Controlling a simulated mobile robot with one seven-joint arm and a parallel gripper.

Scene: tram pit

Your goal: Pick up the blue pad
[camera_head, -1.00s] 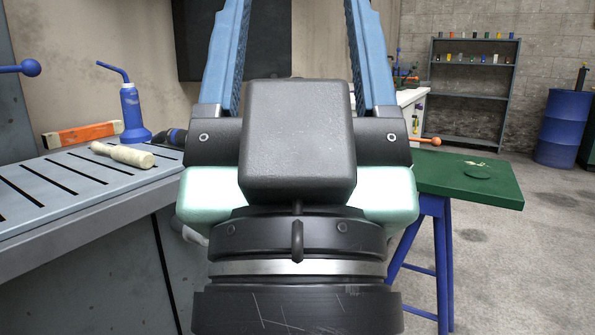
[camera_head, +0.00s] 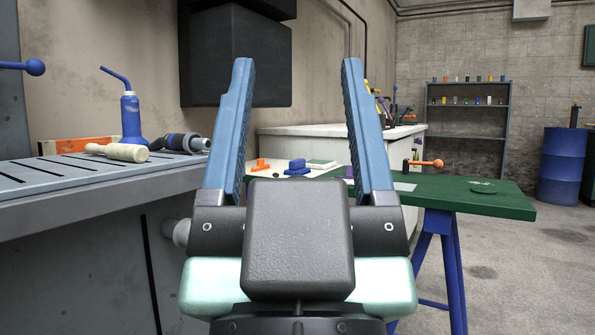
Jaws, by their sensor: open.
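The fingers point up and away, and the gripper is apart from the blue object. My gripper's dark body hides part of the surface in front of the object.
A green-topped table (camera_head: 465,205) stands right. A grey slotted bench (camera_head: 60,182) at left holds a blue bottle (camera_head: 131,118) and a pale-handled tool (camera_head: 118,152).

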